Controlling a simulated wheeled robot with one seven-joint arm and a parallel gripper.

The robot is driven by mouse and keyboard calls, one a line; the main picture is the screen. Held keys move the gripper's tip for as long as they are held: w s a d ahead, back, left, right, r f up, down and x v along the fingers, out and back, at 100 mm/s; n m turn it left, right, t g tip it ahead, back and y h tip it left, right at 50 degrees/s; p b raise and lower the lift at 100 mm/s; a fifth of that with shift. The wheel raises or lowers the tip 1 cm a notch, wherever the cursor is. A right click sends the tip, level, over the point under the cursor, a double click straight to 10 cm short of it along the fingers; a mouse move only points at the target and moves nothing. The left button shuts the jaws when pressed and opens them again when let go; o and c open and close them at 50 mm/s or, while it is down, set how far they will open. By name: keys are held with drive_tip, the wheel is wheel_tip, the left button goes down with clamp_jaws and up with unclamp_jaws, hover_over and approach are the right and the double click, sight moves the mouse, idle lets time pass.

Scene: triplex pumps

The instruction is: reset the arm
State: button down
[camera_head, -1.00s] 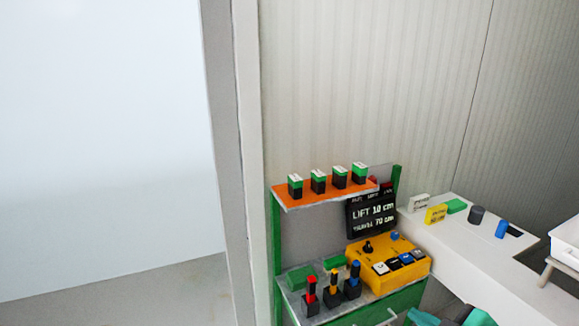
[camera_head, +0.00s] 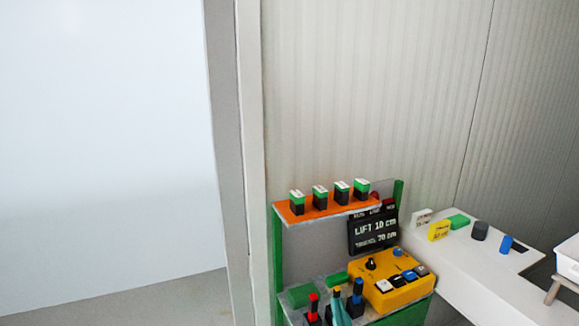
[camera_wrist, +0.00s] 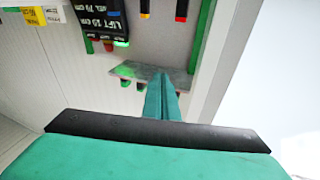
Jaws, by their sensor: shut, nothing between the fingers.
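My gripper (camera_head: 340,308) shows as a teal, narrow shape at the bottom edge of the head view, in front of the green-framed stand (camera_head: 278,262) and among its levers. In the wrist view the two teal fingers (camera_wrist: 162,98) lie together with nothing between them. The gripper is shut and empty. Most of my arm is outside the head view.
The stand holds an orange shelf (camera_head: 325,208) with several green-and-black blocks, a black sign (camera_head: 373,231), a yellow control box (camera_head: 388,282), and a red-topped lever (camera_head: 313,308) and a blue-topped one (camera_head: 357,298). A white counter (camera_head: 460,260) with small items stands right.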

drive_tip(key=s+a+f+m+g+h, duration=0.1)
drive_tip(key=s+a+f+m+h, duration=0.15)
drive_tip(key=s+a+f, duration=0.45)
drive_tip(key=s+a+f+m+g+h, duration=0.2)
drive_tip(key=s+f+m, duration=0.1)
drive_tip(key=s+f, duration=0.7)
drive_tip(key=s+a+f+n+y, duration=0.1)
drive_tip(key=s+f+n, duration=0.1)
drive_tip(key=s, duration=0.8)
drive_tip(key=s+a+f+n+g+y, duration=0.1)
drive_tip(key=s+f+n, duration=0.2)
drive_tip(key=s, duration=0.8)
drive_tip(key=shift+s+f+y, duration=0.2)
drive_tip(key=shift+y, duration=0.15)
drive_tip(key=shift+n, duration=0.25)
